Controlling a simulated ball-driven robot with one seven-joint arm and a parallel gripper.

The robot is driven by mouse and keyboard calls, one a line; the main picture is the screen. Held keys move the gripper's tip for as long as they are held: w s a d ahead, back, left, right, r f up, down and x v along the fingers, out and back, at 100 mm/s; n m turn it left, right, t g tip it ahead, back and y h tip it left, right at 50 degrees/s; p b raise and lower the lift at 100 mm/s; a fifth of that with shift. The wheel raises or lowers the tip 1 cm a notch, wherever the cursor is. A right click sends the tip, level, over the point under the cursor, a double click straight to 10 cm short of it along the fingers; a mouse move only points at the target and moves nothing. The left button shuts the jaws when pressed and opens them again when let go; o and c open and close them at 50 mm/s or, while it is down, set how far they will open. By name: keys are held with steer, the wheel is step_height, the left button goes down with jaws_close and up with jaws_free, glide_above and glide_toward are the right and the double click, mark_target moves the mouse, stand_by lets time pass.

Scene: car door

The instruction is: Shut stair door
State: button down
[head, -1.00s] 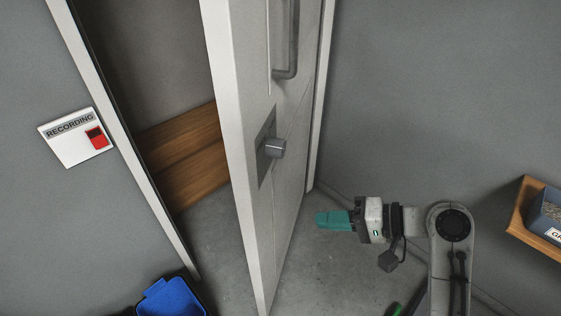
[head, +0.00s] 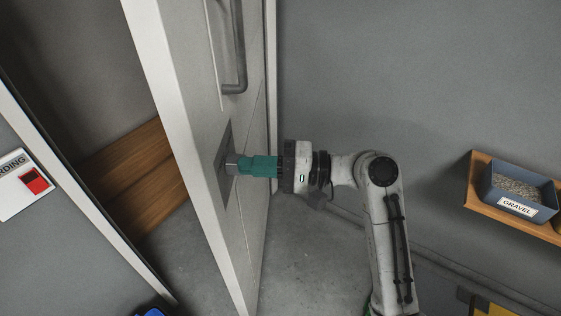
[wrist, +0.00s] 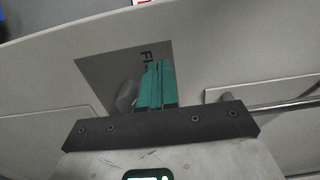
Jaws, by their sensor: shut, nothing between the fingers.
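The stair door (head: 176,107) is a light grey door standing partly open, with a gap between it and the frame at left. Its knob (head: 232,164) sits on a dark plate, and a bar handle (head: 238,60) is above it. My gripper (head: 242,166) is shut and empty, its green fingers reaching left to the knob area. In the wrist view the green fingertips (wrist: 157,66) are together in front of the door's dark plate (wrist: 104,75), beside the knob (wrist: 127,95). I cannot tell whether they touch the door or knob.
A wooden shelf (head: 480,203) with a gravel bin (head: 517,190) is on the right wall. A sign with a red box (head: 20,182) is on the left wall. A blue object (head: 153,312) shows at the bottom edge. Floor (head: 308,262) right of the door is clear.

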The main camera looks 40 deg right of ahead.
mark_target(217, 164)
steer(key=shift+p+x, duration=0.3)
steer(key=shift+x, duration=1.6)
